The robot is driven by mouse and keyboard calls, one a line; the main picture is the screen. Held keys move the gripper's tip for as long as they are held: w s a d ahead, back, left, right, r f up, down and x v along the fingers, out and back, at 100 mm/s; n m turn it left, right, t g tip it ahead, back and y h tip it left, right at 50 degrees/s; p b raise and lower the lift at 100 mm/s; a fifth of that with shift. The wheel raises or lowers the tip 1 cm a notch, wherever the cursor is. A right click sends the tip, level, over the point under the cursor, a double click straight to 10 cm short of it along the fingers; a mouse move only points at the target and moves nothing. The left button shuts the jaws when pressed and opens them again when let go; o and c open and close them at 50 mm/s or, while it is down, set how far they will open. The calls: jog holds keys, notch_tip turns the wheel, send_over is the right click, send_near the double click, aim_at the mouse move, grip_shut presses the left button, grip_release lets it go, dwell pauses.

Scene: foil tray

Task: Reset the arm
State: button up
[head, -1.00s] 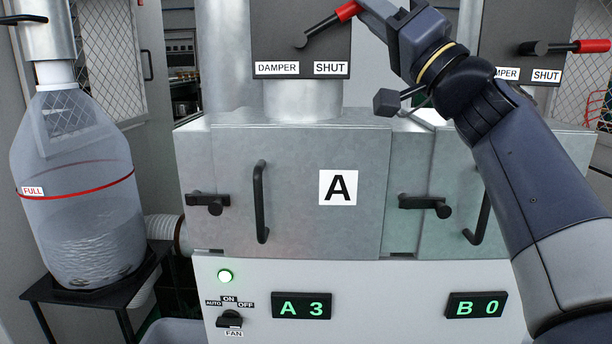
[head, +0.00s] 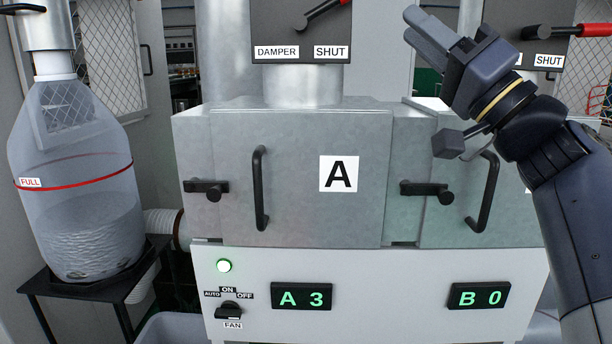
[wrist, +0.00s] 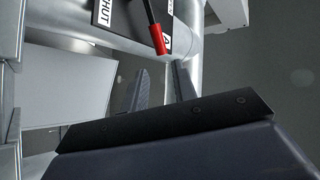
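My gripper (head: 412,26) is in the upper right of the head view, raised and to the right of the damper panel. Its two fingers stand apart with nothing seen between them. They also show in the wrist view (wrist: 162,88), with a gap between them. The damper lever (head: 322,14) points up and right from its pivot, and its end is cut off by the frame. Its red handle (wrist: 161,40) shows in the wrist view beyond the fingers, apart from them.
The grey cabinet with door A (head: 310,215) has black handles and latches. Displays read A 3 (head: 301,297) and B 0 (head: 479,298). A clear jug (head: 75,190) stands left. A second damper lever (head: 570,31) is at right.

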jog(key=w+a+r+n+g+p, duration=0.1)
jog(key=w+a+r+p, duration=0.4)
jog(key=r, duration=0.1)
jog(key=shift+a+r+n+p, duration=0.3)
jog(key=shift+a+r, duration=0.05)
jog(key=shift+r, duration=0.05)
jog(key=shift+w+f+g, duration=0.1)
jog(key=shift+f+g, duration=0.1)
jog(key=shift+g, duration=0.2)
